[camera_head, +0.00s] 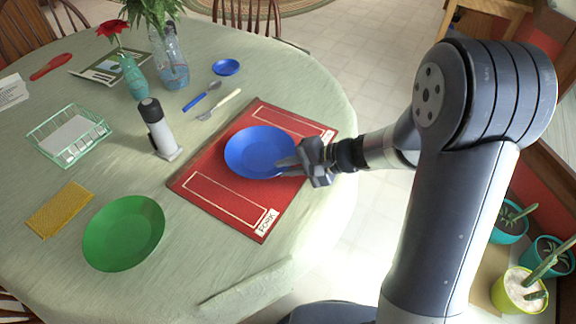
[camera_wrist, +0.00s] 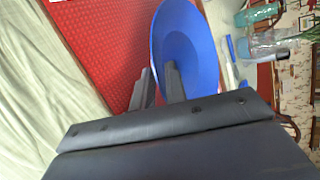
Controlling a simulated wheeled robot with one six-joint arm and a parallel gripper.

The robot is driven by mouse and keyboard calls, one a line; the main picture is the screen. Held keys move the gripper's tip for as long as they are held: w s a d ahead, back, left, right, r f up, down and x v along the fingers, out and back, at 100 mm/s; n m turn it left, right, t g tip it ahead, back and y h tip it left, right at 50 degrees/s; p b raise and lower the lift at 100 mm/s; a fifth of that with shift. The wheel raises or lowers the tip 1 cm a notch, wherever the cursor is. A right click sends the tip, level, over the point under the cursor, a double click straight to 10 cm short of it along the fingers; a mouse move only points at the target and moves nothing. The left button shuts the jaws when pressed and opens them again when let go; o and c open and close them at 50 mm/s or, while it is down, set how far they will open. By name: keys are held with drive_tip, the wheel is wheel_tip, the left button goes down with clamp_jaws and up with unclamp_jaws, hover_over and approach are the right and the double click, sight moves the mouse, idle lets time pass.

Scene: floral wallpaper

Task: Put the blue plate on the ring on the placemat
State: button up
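The blue plate (camera_head: 255,150) lies over the middle of the red placemat (camera_head: 225,192) on the table. No ring shows on the mat; the plate hides the part under it. My gripper (camera_head: 290,163) is at the plate's right rim. In the wrist view, the fingers (camera_wrist: 160,75) lie close together with a narrow gap, one over the red mat and one over the blue plate (camera_wrist: 185,45). The rim runs between them. I cannot tell whether they press on it, or whether the plate is raised slightly.
A green plate (camera_head: 123,233) and a yellow cloth (camera_head: 60,209) lie left of the mat. A grey-and-white bottle (camera_head: 158,130) stands by the mat's left edge. A blue-handled spoon (camera_head: 202,96), a fork (camera_head: 220,104) and a small blue dish (camera_head: 226,67) lie beyond it.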

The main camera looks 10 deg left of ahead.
drive_tip(key=shift+r, duration=0.15)
drive_tip(key=p+v, duration=0.1)
drive_tip(key=v, duration=1.1)
